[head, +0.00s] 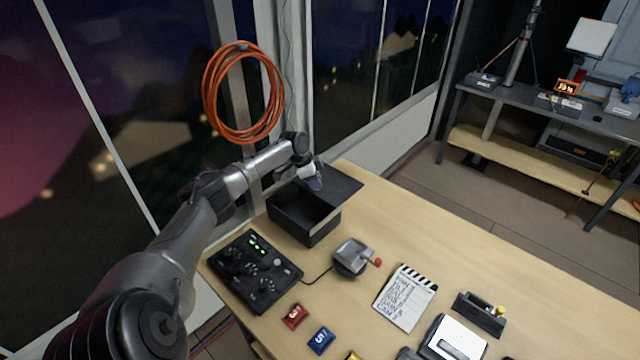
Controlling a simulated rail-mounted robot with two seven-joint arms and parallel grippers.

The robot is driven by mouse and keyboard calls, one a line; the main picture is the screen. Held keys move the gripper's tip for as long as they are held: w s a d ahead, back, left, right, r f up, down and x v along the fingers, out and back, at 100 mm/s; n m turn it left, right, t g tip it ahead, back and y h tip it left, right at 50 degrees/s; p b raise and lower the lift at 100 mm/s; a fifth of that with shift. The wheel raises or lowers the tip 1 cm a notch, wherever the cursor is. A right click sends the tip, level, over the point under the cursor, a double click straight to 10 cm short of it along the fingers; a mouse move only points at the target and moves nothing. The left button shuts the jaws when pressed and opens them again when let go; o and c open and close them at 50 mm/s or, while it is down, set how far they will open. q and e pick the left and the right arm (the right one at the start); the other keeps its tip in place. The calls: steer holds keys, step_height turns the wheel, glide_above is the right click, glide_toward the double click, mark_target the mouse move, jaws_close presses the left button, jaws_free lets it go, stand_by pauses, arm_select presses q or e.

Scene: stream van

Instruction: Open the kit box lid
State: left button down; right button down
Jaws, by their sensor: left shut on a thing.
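The kit box (312,232) is a black open-topped box at the far left end of the wooden table. Its dark interior shows. Its flat black lid (344,182) stands swung away from the opening at the box's far side. My left gripper (316,184) is over the far side of the box and shut on the lid near its left part. The fingertips are small and partly hidden, so the exact grip point is unclear. My right gripper is not in view.
A black control panel (255,270) with green lights sits in front of the box. A joystick unit (351,258) is cabled to it. A notepad (405,298) and small coloured blocks (295,316) lie nearer. The table's far right stretch (420,222) is clear. An orange cable coil (243,92) hangs behind.

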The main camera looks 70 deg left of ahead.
arm_select(q)
steer(key=c, duration=0.9)
jaws_free()
steer(key=shift+c, duration=0.2)
steer(key=shift+s+r, duration=0.2)
steer(key=shift+r, duration=0.3)
steer(key=p+v, duration=0.1)
steer(key=v, duration=1.1)
steer(key=shift+s+r, duration=0.15)
steer(key=shift+r, duration=0.2)
